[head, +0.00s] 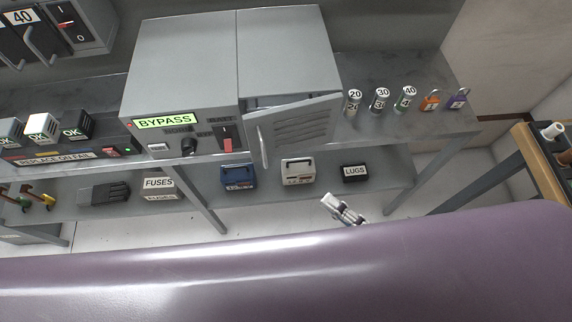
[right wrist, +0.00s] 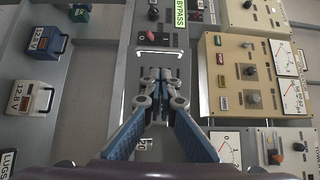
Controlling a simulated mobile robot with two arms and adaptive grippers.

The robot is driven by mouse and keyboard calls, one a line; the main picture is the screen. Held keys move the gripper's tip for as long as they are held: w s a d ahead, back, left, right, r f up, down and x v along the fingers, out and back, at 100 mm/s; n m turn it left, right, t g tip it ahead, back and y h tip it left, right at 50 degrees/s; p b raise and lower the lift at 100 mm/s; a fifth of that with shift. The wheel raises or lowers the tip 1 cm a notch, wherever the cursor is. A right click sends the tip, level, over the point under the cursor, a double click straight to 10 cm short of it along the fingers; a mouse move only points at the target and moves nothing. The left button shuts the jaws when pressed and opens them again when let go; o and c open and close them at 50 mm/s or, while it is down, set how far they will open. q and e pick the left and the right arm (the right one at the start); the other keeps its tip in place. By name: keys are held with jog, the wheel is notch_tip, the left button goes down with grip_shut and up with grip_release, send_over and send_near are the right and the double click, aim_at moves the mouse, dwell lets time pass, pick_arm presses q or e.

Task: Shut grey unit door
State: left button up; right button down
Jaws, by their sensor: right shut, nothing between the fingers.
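The grey unit (head: 180,65) with the BYPASS label stands on the bench in the head view. Its grey louvred door (head: 300,128) is ajar, with its free left edge swung out from the front. A pale upright handle (head: 263,146) is on that edge; a pale bar handle (right wrist: 158,54) shows just beyond my fingertips in the right wrist view. My right gripper (head: 343,208) is below and right of the door, apart from it. In the right wrist view its fingers (right wrist: 160,80) are shut and empty. My left gripper is not in view.
Labelled cylinders (head: 380,99) and padlocks (head: 430,100) stand right of the unit. A blue case (head: 238,177), a white case (head: 297,172) and a LUGS box (head: 355,173) sit on the lower shelf. Beige meter panels (right wrist: 235,75) line the right of the wrist view.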

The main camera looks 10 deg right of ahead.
jog(key=p, duration=0.1)
send_near(266, 158)
jog(key=x, duration=0.5)
jog(key=shift+p+x, duration=0.3)
jog(key=shift+x, duration=0.7)
jog(key=shift+r, duration=0.1)
